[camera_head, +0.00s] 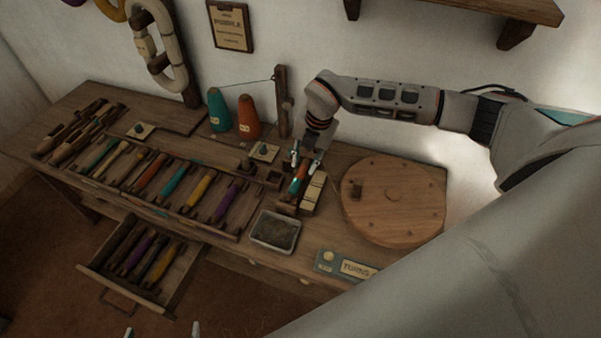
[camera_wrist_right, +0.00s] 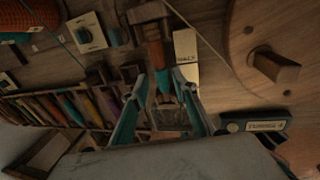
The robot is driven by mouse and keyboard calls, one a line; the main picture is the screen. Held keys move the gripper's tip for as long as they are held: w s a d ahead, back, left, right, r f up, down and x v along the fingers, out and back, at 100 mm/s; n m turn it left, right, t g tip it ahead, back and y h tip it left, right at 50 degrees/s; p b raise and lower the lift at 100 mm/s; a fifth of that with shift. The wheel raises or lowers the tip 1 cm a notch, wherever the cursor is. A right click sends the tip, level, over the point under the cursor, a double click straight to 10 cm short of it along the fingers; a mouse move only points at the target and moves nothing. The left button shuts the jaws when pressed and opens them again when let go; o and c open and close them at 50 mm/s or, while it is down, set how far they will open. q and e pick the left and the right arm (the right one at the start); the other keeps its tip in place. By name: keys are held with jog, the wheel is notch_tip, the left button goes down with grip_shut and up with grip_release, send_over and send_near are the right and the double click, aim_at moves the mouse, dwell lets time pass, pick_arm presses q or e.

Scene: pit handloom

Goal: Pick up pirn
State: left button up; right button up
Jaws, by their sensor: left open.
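A pirn wound with orange and teal (camera_head: 298,182) sits in a small wooden holder on the bench, left of the round wooden disc. The pirn (camera_wrist_right: 155,52) also shows in the right wrist view, pointing down between my fingers. My right gripper (camera_head: 307,158) is above and around the pirn's upper end. In the right wrist view its fingers (camera_wrist_right: 160,82) are apart, with a gap seeming to show beside the pirn; contact is not clear. Only the fingertips of my left gripper (camera_head: 163,330) show at the bottom edge, spread and empty, in front of the drawer.
A rack of several coloured pirns (camera_head: 155,175) and an open drawer (camera_head: 120,262) with more lie left. A metal tray (camera_head: 275,231), the wooden disc (camera_head: 394,199), a turns counter (camera_head: 345,264), and teal (camera_head: 218,112) and orange (camera_head: 248,120) cones stand nearby.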

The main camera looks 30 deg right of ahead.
aim_at(299, 178)
jog(key=f, duration=0.4)
jog(key=w+a+f, duration=0.1)
jog(key=f, duration=0.2)
jog(key=shift+a, duration=0.1)
grip_shut()
